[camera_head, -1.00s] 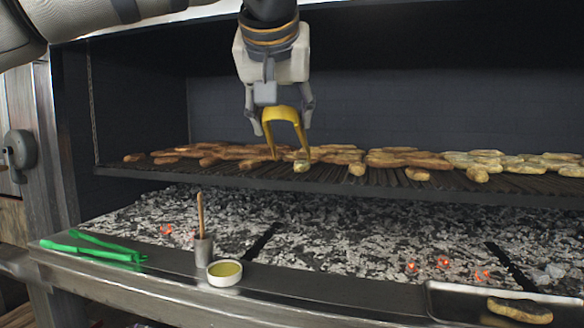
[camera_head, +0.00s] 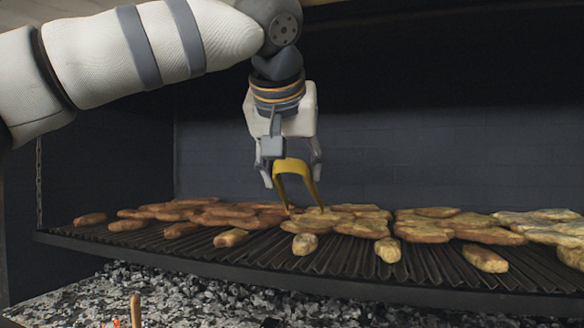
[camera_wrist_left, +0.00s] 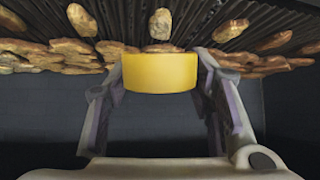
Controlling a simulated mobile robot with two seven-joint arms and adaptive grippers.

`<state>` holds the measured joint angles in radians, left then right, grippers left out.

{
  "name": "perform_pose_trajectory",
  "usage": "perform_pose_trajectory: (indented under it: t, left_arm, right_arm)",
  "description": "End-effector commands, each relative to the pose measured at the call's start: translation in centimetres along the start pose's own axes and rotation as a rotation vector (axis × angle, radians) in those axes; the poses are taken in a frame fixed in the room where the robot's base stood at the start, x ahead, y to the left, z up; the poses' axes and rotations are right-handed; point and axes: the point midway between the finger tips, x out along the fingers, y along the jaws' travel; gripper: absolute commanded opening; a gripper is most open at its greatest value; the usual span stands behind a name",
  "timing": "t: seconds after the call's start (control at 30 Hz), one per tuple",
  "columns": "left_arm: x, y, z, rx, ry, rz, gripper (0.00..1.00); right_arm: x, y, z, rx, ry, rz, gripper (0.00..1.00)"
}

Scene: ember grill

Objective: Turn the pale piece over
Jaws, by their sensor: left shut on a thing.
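My left gripper (camera_head: 291,178) is shut on the yellow tongs (camera_head: 292,164), whose two prongs point down and stand apart. The tongs' bend also shows as a yellow band between the fingers in the left wrist view (camera_wrist_left: 160,72). In the head view the prong tips end over the middle of the row of pieces; I cannot tell whether they touch any. A pale yellowish piece (camera_head: 305,244) lies at the front of the grill, below the tips and apart from them. Other pale pieces (camera_head: 545,218) lie at the right, so I cannot tell which one the task means. My right gripper is out of view.
The ridged grill grate (camera_head: 345,262) holds several browned pieces (camera_head: 200,212), crowded at the back and spaced out along the front. Grey coals (camera_head: 180,300) lie below it. A dark brick wall (camera_head: 400,150) closes the back. Bare grate shows between the front pieces.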

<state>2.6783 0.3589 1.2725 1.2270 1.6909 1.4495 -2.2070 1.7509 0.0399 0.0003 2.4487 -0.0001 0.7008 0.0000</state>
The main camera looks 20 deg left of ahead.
Motion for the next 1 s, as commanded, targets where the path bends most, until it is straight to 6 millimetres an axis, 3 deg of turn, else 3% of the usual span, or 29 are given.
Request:
perform_pose_trajectory:
  t: [0.17, 0.7, 1.0]
  left_arm:
    - [0.0, 0.0, 0.2, 0.001, 0.004, 0.001, 0.40]
    - [4.3, 0.0, 5.3, 0.000, 0.004, 0.001, 0.40]
    - [5.5, 0.0, 6.7, 0.000, 0.004, 0.001, 0.40]
  right_arm:
    - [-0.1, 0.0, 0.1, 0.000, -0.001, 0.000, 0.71]
    - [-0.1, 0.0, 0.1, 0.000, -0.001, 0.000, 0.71]
    - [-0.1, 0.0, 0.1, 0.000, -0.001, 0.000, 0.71]
